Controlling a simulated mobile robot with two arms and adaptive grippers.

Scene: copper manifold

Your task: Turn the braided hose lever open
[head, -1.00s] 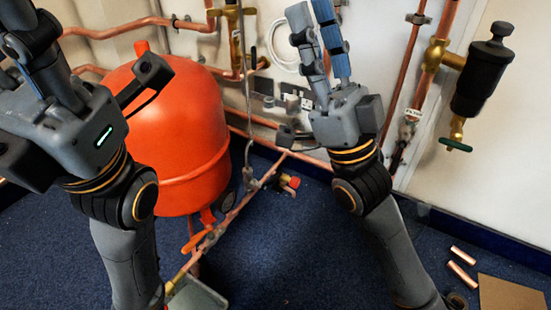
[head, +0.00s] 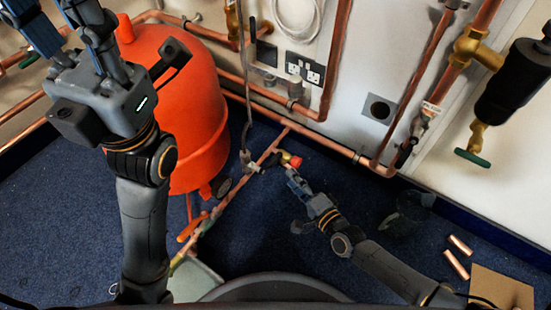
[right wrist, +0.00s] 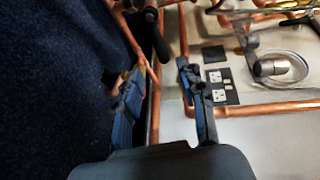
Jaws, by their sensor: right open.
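The grey braided hose (head: 245,90) hangs beside the orange tank in the head view. It ends at a grey fitting (head: 247,162) on the low copper pipe. A small dark lever shape (head: 273,159) lies right of the fitting, by a red cap (head: 295,162); its setting is hard to tell. My right gripper (head: 290,174) is low, just below the red cap. In the right wrist view its blue fingers (right wrist: 157,78) are apart and empty; a black handle (right wrist: 156,35) shows beyond them. My left gripper (head: 65,22) is raised at the upper left, its fingers apart.
The orange tank (head: 175,110) stands left of the hose. An orange lever (head: 192,226) sits lower on the pipe. Wall sockets (head: 305,68) are behind. Copper offcuts (head: 457,262) and a cardboard sheet (head: 503,288) lie at the right.

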